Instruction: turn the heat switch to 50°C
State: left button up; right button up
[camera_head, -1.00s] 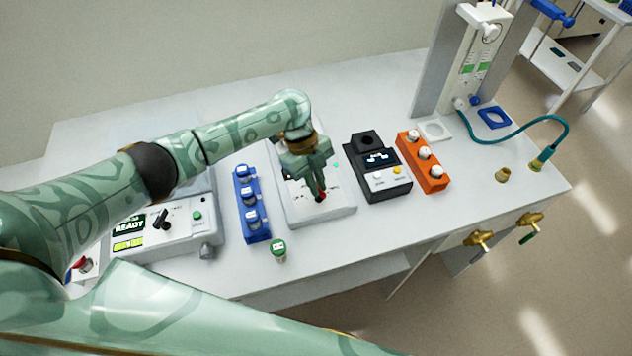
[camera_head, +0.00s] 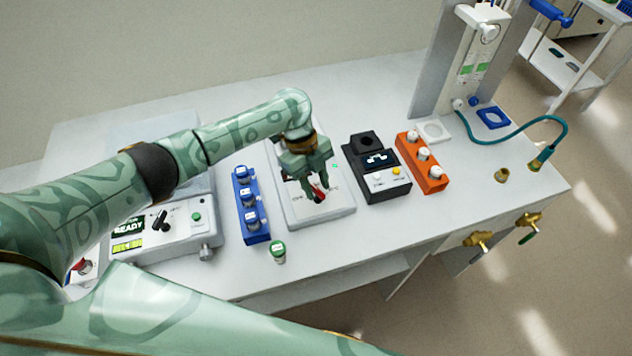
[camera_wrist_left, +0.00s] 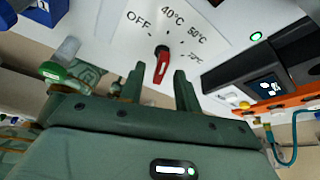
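The heat switch is a red knob (camera_head: 318,193) on the white hot plate (camera_head: 328,215). In the left wrist view the red knob (camera_wrist_left: 162,66) stands below the printed marks OFF, 40°C, 50°C and a higher one. Its upper end points up the picture, nearer the 40°C label (camera_wrist_left: 172,16) than the 50°C label (camera_wrist_left: 197,34); the exact tick is unclear. My left gripper (camera_head: 316,192) is over the knob. Its fingers (camera_wrist_left: 159,88) are open, one on each side of the knob, with gaps showing. My right gripper is not in view.
A blue vial rack (camera_head: 256,237) and a green-capped vial (camera_head: 278,250) are left of the plate. A black device (camera_head: 392,190) and an orange rack (camera_head: 437,184) are to the right. A white READY instrument (camera_head: 185,236) is further left.

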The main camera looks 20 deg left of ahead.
pick_arm(q)
jog(key=p+v, duration=0.2)
jog(key=v, duration=1.4)
jog(key=shift+p, duration=0.35)
jog(key=shift+r, duration=0.1)
